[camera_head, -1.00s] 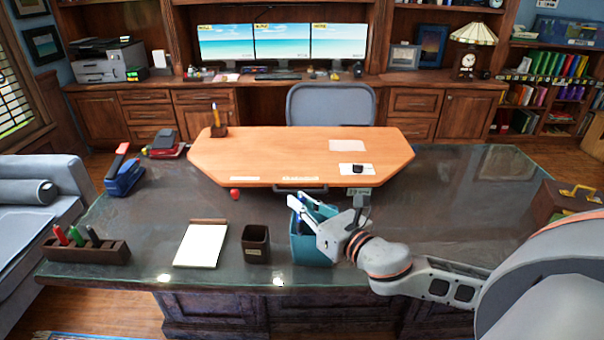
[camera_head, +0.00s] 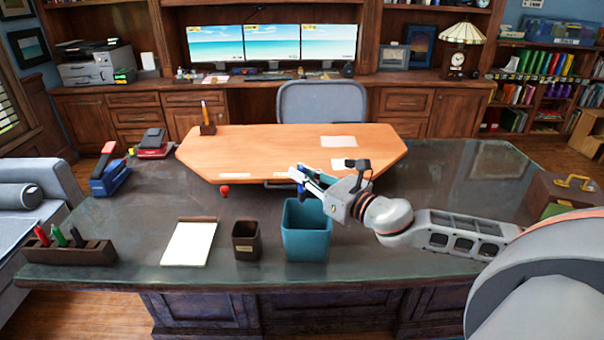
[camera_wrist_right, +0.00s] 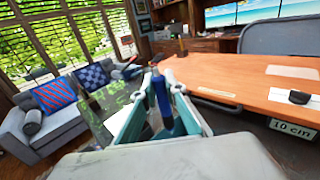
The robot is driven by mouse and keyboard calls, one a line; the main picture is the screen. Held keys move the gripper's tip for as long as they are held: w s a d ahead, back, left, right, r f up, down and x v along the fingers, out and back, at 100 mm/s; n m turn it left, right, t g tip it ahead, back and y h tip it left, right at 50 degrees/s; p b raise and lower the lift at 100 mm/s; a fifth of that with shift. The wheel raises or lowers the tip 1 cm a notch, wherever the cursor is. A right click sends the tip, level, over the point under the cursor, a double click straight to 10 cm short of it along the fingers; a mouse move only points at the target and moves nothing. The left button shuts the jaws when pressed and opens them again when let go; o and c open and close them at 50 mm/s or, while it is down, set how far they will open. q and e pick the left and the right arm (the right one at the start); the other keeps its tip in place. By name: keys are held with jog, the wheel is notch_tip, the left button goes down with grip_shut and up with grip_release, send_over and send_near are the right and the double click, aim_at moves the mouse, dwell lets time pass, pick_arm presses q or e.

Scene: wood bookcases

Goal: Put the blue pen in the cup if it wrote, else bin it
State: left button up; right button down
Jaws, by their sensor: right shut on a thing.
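My right gripper (camera_head: 304,175) is shut on the blue pen (camera_wrist_right: 163,100), which stands between its fingers in the right wrist view. The bin stands open near the desk's front edge. The dark brown cup (camera_head: 246,241) stands just left of the bin. Left of it lies a notepad (camera_head: 190,243) whose white page shows no mark I can make out. My left gripper is not in view.
A pen rack (camera_head: 70,253) with red, green and dark pens sits at the desk's left. A stapler (camera_head: 109,178) lies farther back. An orange wooden desk top (camera_head: 260,150) adjoins behind. A brown case (camera_head: 560,195) stands at far right; the glass between is clear.

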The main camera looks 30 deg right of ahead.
aim_at(304, 196)
jog(key=shift+f+b, duration=2.1)
jog(key=shift+f, duration=1.1)
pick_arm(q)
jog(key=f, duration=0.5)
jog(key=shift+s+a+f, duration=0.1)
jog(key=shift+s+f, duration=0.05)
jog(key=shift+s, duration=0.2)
pick_arm(e)
jog(key=c, duration=2)
grip_release()
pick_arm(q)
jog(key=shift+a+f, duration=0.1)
pick_arm(e)
jog(key=shift+v, duration=6)
jog(key=shift+d, duration=0.1)
